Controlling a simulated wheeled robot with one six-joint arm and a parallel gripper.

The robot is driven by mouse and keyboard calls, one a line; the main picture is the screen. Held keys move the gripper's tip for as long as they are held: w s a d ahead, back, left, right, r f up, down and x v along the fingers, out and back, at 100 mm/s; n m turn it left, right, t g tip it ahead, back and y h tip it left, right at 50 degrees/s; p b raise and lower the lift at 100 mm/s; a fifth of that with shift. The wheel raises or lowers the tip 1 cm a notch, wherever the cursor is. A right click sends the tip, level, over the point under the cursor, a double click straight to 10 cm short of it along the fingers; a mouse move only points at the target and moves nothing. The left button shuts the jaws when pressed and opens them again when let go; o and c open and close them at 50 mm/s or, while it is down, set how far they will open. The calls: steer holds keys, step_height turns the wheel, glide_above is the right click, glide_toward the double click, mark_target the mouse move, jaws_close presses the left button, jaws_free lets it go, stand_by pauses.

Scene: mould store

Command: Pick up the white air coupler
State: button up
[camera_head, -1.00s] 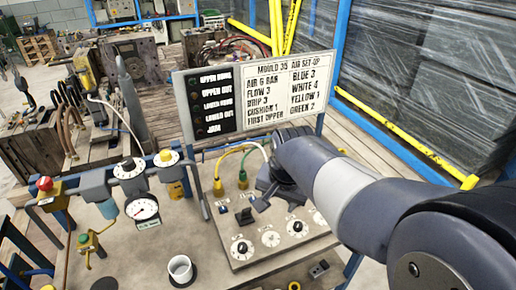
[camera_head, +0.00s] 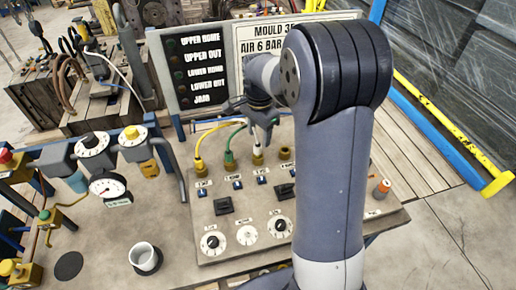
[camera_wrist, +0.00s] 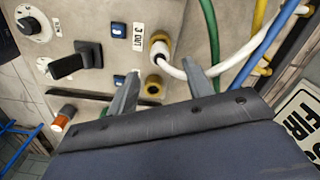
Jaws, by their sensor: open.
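The white air coupler (camera_wrist: 161,44) sits in a brass port on the control panel (camera_head: 305,218), with a white hose curving away from it. In the head view the coupler (camera_head: 257,152) stands to the right of the green one. My gripper (camera_wrist: 160,70) is open and empty, its two fingers pointing at the panel. In the wrist view the coupler lies just beyond the gap between the fingertips, with no visible contact. In the head view my gripper (camera_head: 258,115) hangs above the coupler, partly hidden by my arm.
Yellow (camera_head: 199,164) and green (camera_head: 229,160) couplers stand to the left. An empty brass port (camera_wrist: 153,85) is beside the white coupler. Switches and knobs (camera_head: 213,242) cover the panel. The sign board (camera_head: 203,68) rises behind. A white cup (camera_head: 145,258) stands at front left.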

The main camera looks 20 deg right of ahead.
mark_target(258, 144)
steer(key=shift+a+f+p, duration=0.15)
steer(key=shift+f+p, duration=0.2)
steer(key=shift+f, duration=1.05)
steer(key=shift+a+f+p, duration=0.1)
steer(key=shift+f+p, duration=0.2)
steer(key=shift+f, duration=1.05)
steer(key=shift+c, duration=0.3)
